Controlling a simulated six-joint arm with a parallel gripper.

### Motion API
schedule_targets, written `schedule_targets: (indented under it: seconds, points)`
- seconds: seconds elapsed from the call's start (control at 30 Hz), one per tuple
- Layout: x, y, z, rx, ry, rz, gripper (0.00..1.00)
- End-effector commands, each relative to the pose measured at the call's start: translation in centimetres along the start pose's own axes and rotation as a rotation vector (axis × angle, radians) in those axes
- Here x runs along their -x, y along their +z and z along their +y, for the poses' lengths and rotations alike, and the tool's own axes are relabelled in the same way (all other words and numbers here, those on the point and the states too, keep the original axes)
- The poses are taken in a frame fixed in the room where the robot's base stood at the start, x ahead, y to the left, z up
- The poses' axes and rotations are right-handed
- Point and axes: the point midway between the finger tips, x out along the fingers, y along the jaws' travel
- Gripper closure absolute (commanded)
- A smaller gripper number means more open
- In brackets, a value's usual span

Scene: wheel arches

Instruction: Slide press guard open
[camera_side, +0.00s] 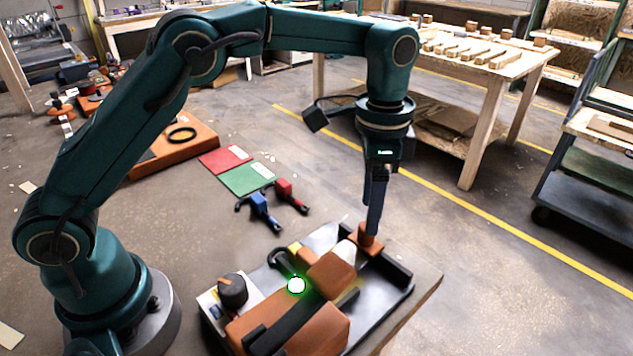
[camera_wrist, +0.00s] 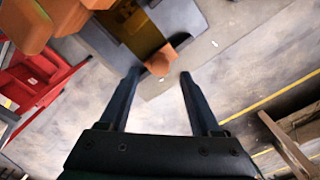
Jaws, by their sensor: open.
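The press (camera_side: 335,318) stands on a grey plate at the front of the table, with orange-brown blocks, a black bar and a lit green button (camera_side: 296,285). A small orange handle (camera_side: 368,242) sits at its far right end, beside black rails; I take it as the guard's handle, but the guard's outline is hard to make out. My gripper (camera_side: 374,226) points down at this handle. In the wrist view the handle (camera_wrist: 160,62) lies between the lines of my open fingers (camera_wrist: 159,74), near their tips, with gaps at both sides. Whether the tips reach down beside it is unclear.
A black knob (camera_side: 232,290) stands left of the press. Blue (camera_side: 260,210) and red (camera_side: 288,196) clamp-like tools lie behind it, near green (camera_side: 247,178) and red (camera_side: 224,159) mats. An orange tray (camera_side: 170,150) is farther back. The table's right edge is close to the press.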

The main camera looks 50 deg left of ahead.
Motion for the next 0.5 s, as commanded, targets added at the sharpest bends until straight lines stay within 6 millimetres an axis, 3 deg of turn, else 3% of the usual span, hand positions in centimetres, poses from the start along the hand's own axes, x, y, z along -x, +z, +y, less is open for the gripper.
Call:
schedule_targets:
  seconds: [0.23,0.5]
  points:
    - [-3.0,0.1,0.0,0.001,0.002,-0.003,0.36]
    - [-3.9,0.1,0.0,0.001,0.0,0.001,0.36]
